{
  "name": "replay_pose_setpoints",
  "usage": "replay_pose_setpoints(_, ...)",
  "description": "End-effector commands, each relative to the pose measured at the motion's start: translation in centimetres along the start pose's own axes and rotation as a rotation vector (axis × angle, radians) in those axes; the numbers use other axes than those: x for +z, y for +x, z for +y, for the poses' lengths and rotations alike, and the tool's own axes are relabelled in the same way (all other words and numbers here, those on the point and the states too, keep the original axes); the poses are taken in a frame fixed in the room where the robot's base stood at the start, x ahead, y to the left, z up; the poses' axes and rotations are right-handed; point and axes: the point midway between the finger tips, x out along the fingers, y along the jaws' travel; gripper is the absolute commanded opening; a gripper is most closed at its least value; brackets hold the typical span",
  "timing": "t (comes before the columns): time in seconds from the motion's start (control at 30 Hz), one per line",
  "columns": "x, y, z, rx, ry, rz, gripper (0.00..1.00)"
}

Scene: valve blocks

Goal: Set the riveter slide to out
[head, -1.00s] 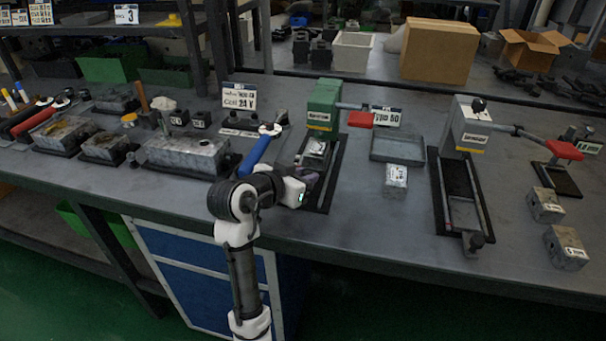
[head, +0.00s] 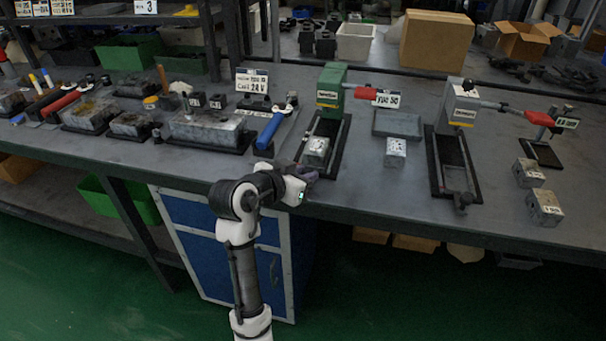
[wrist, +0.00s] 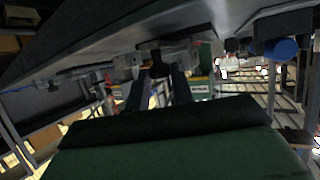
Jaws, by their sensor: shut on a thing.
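The green machine (head: 331,85), which I take to be the riveter, stands at the bench's middle with a red-handled lever; its small label is too blurred to read. Its slide, carrying a metal block (head: 316,151), is at the front end of the dark rail (head: 341,140), well away from the green housing. My gripper (head: 308,174) is at the rail's front end near the bench edge. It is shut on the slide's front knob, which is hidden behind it. The wrist view shows my two dark fingers (wrist: 160,88), close together, and the green housing (wrist: 203,87) beyond.
A similar grey machine (head: 462,101) with its own rail stands to the right. A shallow grey tray (head: 398,123) and a labelled block (head: 395,153) lie between them. A blue-handled tool (head: 270,130) is left of the green machine. The bench's front edge runs close below my gripper.

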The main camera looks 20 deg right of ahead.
Motion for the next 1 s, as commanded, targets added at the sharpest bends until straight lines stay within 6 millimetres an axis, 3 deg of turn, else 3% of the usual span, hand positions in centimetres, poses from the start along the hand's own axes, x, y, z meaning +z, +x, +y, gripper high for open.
replay_pose_setpoints(0.17, 0.3, -0.2, 0.2, 0.006, -0.001, -0.008, 0.0)
replay_pose_setpoints(0.2, 0.3, -0.2, 0.2, 0.006, -0.001, -0.008, 0.24)
replay_pose_setpoints(0.33, 0.3, -0.1, 0.2, 0.005, -0.001, -0.007, 0.42)
replay_pose_setpoints(0.73, 0.1, -0.8, 0.1, 0.002, -0.001, -0.003, 0.43)
replay_pose_setpoints(1.0, 0.2, -6.2, 0.0, -0.003, 0.001, -0.003, 0.43)
